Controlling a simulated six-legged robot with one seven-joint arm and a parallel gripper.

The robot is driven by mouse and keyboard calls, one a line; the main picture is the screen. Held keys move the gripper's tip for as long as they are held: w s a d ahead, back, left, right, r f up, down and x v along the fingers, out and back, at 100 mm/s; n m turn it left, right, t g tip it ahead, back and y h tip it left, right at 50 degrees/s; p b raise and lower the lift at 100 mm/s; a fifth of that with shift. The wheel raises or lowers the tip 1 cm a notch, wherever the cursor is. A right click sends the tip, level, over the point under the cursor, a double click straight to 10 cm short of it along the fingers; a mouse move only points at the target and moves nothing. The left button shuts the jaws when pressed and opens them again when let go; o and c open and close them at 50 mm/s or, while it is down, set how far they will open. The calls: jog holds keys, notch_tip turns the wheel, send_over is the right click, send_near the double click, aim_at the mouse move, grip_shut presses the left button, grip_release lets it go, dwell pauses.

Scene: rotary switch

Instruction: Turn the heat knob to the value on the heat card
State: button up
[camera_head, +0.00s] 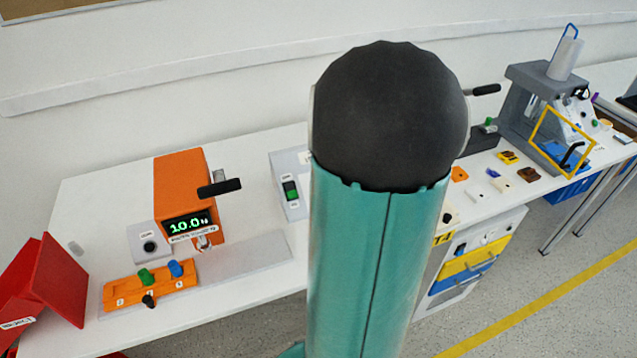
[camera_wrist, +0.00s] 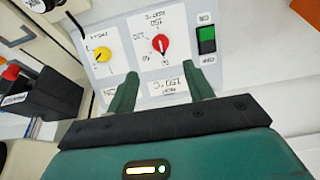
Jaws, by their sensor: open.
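In the wrist view, a light grey panel (camera_wrist: 132,38) bears a round red knob (camera_wrist: 161,46) with a white mark running roughly up and down in the picture. Small upside-down scale labels surround it, hard to read. The heat card (camera_wrist: 168,88) is a white label below the knob; its upside-down text seems to read 150 °C. My gripper (camera_wrist: 160,73) is open and empty. Its two green fingers stand apart on either side of the card, with the red knob ahead between them and apart from both. In the head view my arm hides the knob, card and gripper.
A yellow knob (camera_wrist: 103,54) and a green-and-black rocker switch (camera_wrist: 206,40) flank the red knob. In the head view, an orange box (camera_head: 180,185) reading 10.0 and an orange block with pegs (camera_head: 120,291) stand left. A grey machine (camera_head: 525,100) stands right.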

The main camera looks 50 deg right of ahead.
jog(key=x, duration=1.1)
jog(key=shift+a, duration=0.1)
jog(key=c, duration=1)
jog(key=shift+o, duration=0.2)
